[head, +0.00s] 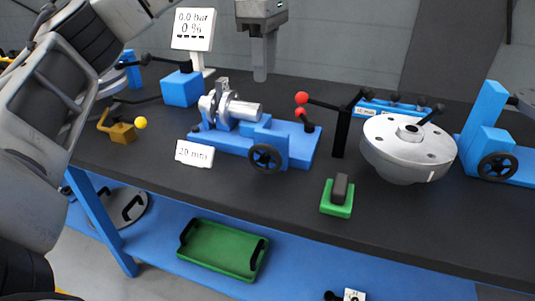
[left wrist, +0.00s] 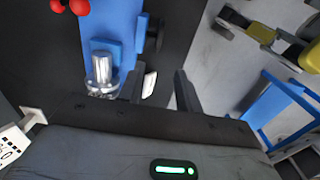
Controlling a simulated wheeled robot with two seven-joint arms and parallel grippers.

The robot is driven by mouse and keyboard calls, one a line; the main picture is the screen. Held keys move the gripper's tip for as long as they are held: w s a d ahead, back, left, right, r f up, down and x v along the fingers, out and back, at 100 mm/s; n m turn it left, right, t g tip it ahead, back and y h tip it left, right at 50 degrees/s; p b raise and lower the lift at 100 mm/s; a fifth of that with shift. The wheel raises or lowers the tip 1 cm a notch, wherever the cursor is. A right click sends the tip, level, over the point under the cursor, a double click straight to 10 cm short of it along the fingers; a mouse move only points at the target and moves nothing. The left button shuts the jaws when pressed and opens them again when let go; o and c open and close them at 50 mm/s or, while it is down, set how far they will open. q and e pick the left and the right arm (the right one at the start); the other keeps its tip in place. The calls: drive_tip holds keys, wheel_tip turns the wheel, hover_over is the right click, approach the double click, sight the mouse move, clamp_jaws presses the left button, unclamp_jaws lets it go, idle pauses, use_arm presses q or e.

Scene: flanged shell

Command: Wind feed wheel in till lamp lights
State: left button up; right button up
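A black feed wheel (head: 266,158) is on the front of a blue fixture (head: 303,150) that carries a silver shaft and clamp (head: 235,110). In the left wrist view the dark wheel (left wrist: 155,35) shows edge-on beside the blue base (left wrist: 110,25). A second black handwheel (head: 497,167) is on a blue stand at the right. I cannot pick out a lamp for certain. My right gripper is out of view.
A display (head: 193,29) reads 0.0 bar, 0 %. A label (head: 194,153) reads 20 mm. Red-knobbed levers (head: 301,98) stand right of the shaft. A silver flanged shell (head: 408,145) and a green-based block (head: 337,198) are further right. A green tray (head: 222,249) is on the lower shelf.

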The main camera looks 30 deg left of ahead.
sight(264, 144)
use_arm(q)
wheel_tip(264, 144, down, 14)
drive_tip(key=b, duration=0.4)
drive_tip(key=shift+a+f, duration=0.1)
drive_tip(key=shift+f, duration=0.9)
clamp_jaws()
